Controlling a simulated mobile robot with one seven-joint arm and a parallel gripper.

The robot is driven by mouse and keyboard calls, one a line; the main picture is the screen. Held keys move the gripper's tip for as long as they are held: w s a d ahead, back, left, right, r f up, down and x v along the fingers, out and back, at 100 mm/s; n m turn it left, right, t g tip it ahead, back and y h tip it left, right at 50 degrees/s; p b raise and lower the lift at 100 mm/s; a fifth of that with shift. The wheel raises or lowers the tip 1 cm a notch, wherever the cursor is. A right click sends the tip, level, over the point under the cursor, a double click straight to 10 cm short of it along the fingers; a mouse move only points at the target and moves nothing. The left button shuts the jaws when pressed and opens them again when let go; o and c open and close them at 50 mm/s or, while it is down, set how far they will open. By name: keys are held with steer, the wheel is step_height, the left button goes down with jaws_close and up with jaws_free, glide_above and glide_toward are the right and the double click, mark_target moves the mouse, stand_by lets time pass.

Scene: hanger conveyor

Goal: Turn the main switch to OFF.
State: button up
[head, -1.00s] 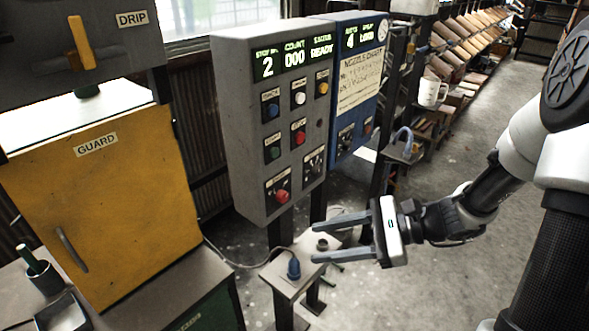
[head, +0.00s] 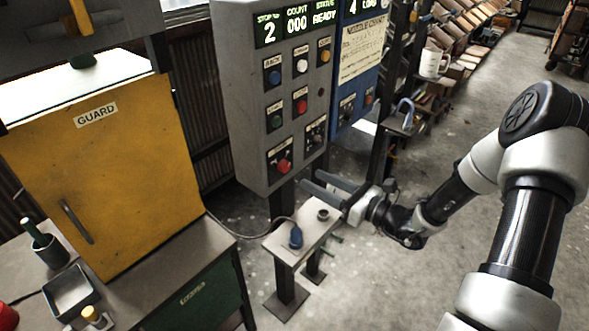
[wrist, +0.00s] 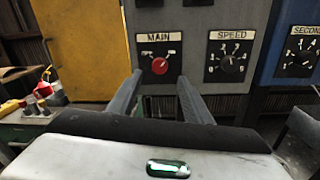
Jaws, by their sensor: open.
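The main switch is a red round knob (wrist: 160,66) on a plate labelled MAIN, low on the grey control panel (head: 240,90). In the head view the red knob (head: 284,166) sits at the panel's lower left. Its exact setting is too small to read. My gripper (head: 309,179) is open and empty, close by the panel's lower edge and apart from the knob. In the wrist view my gripper's two fingers (wrist: 159,80) point at the panel, with the knob showing between and just above their tips.
A SPEED dial (wrist: 231,64) is right of the switch. Other buttons sit above. A blue panel (head: 350,85) stands to the right. A small stand (head: 283,250) with a blue plug (head: 296,237) is below. A yellow guard door (head: 110,170) is at left.

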mark_target(287, 167)
steer(key=x, duration=0.8)
steer(key=shift+f+p, duration=0.1)
steer(key=shift+p, duration=0.2)
steer(key=shift+c, duration=0.4)
steer(key=c, duration=1)
